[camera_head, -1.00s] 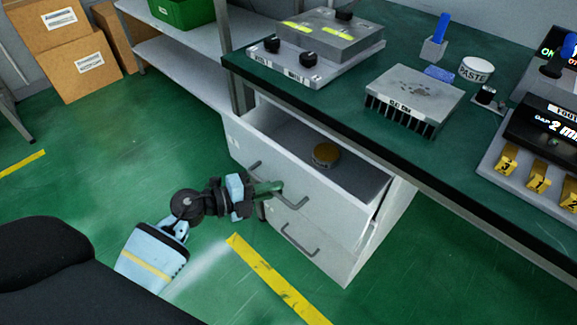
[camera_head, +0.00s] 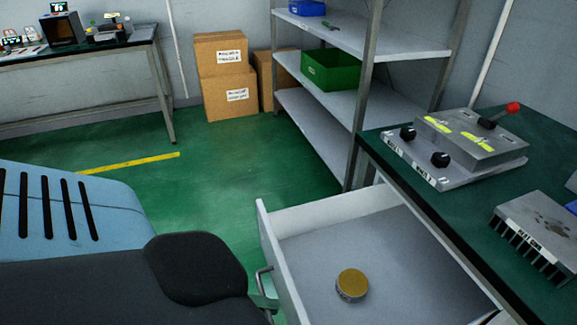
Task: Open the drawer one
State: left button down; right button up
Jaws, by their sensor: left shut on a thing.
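The top drawer (camera_head: 300,246) of the white cabinet under the green-topped bench stands open, with its grey inside showing. A round brown-topped tin (camera_head: 351,285) lies in it. The drawer's grey handle (camera_head: 263,278) is on the front panel's outer side, partly hidden. My left gripper (camera_head: 265,302) is at this handle and shut on it; only a small greenish part shows past my dark arm link. My right gripper is not in view.
The bench (camera_head: 411,205) at the right carries a grey fixture (camera_head: 462,145) and a finned heat sink (camera_head: 537,232). Behind stand a shelf with a green bin (camera_head: 331,70) and cardboard boxes (camera_head: 226,80). Green floor (camera_head: 240,165) is clear left of the drawer.

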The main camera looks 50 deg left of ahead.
pick_arm(q)
jog(key=shift+s+a, duration=0.4)
jog(key=shift+s, duration=0.45)
jog(key=c, duration=1.5)
grip_release()
jog(key=v, duration=0.8)
jog(key=shift+w+d, duration=0.1)
jog(key=shift+d, duration=0.05)
